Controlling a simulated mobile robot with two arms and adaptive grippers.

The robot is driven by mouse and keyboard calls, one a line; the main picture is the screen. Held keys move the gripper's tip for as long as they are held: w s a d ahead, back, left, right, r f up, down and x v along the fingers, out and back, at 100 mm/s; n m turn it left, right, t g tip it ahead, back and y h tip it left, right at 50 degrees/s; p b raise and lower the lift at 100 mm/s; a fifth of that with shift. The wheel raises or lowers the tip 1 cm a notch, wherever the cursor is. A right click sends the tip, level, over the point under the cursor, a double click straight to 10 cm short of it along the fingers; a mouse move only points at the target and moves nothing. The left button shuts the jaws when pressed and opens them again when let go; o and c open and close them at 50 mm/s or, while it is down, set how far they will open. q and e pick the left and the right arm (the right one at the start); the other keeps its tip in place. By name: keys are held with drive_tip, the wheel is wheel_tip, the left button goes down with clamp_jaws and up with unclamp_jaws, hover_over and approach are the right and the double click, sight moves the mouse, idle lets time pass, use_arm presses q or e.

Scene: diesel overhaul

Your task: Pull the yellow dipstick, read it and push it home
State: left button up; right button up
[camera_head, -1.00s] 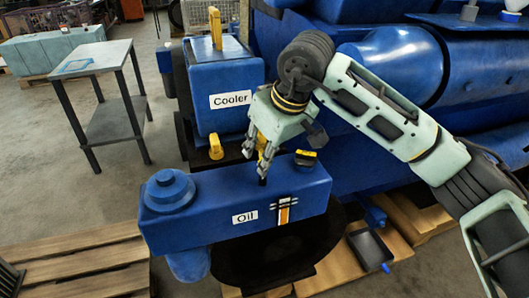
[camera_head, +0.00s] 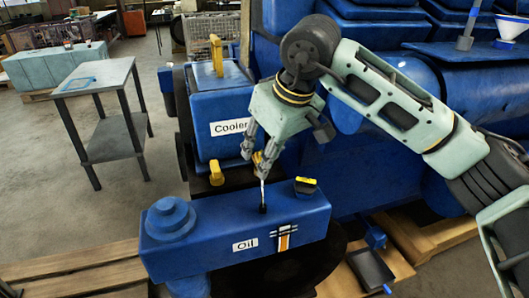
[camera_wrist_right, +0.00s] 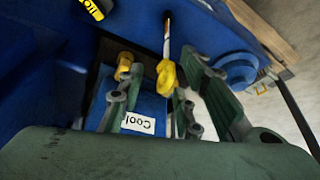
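The yellow dipstick (camera_head: 257,160) stands above the black tube (camera_head: 263,208) on top of the blue Oil box (camera_head: 190,240). Its thin pale rod (camera_head: 263,188) is partly exposed, and the lower end is hidden in the tube. My right gripper (camera_head: 256,156) is shut on the dipstick's yellow handle. In the right wrist view the yellow handle (camera_wrist_right: 166,77) lies between the fingers, with the rod (camera_wrist_right: 167,40) running to the tube. The rod looks darker near the tube; a reading is too small to tell. My left gripper is not in view.
A yellow-topped black cap (camera_head: 305,185) sits right of the tube. The blue Cooler box (camera_head: 225,100) has a yellow knob (camera_head: 216,172) at its front and a yellow handle (camera_head: 216,55) on top. An orange-and-white marked strip (camera_head: 284,238) is beside the Oil label. A metal table (camera_head: 95,75) stands left.

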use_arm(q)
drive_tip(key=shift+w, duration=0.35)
use_arm(e)
drive_tip(key=shift+s, duration=0.1)
drive_tip(key=shift+r, duration=0.1)
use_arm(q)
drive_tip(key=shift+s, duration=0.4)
use_arm(e)
drive_tip(key=v, duration=1.1)
drive_tip(key=shift+r, duration=0.4)
